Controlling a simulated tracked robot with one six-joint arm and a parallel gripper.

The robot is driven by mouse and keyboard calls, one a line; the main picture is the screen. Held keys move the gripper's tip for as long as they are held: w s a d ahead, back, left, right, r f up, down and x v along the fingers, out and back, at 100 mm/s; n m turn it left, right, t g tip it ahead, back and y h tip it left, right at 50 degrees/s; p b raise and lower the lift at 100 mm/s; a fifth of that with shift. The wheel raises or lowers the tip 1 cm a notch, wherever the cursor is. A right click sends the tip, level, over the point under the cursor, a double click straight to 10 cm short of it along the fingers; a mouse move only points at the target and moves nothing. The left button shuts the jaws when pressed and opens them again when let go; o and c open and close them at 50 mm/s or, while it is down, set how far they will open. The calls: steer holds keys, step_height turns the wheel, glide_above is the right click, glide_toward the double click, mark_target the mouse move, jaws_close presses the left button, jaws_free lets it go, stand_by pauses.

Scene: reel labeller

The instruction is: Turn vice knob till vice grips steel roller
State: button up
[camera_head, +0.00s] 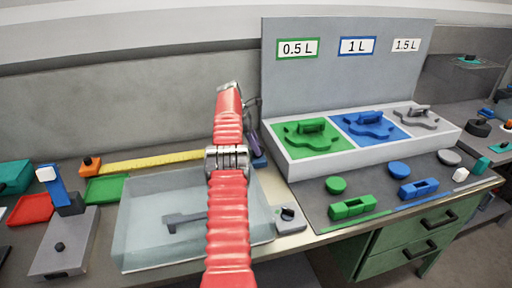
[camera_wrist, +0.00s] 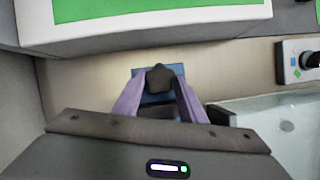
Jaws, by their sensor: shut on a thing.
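In the wrist view a dark lobed knob (camera_wrist: 158,78) sits over a small blue block (camera_wrist: 138,90), which looks like the vice. The purple fingers of my gripper (camera_wrist: 159,90) reach to either side of the knob and are shut on it. A dark grey shape shows below the knob between the fingers; I cannot tell whether it is the steel roller. In the head view my red arm stands in front, and only a bit of my gripper (camera_head: 253,142) shows behind it, above the blue block (camera_head: 260,161). The vice's jaws are hidden.
A white-edged tray (camera_head: 290,172) with green, blue and grey plates stands close on the right. A clear bin (camera_head: 140,235) lies on the left, with a small knobbed box (camera_head: 291,219) beside it. A yellow ruler (camera_head: 150,162) lies behind the bin.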

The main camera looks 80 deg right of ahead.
steer(key=shift+s+m, duration=0.3)
steer(key=shift+m, duration=0.1)
stand_by(0.4)
steer(key=o, duration=0.7)
steer(key=shift+c, duration=0.2)
steer(key=shift+o, duration=0.6)
steer(key=shift+w, duration=0.1)
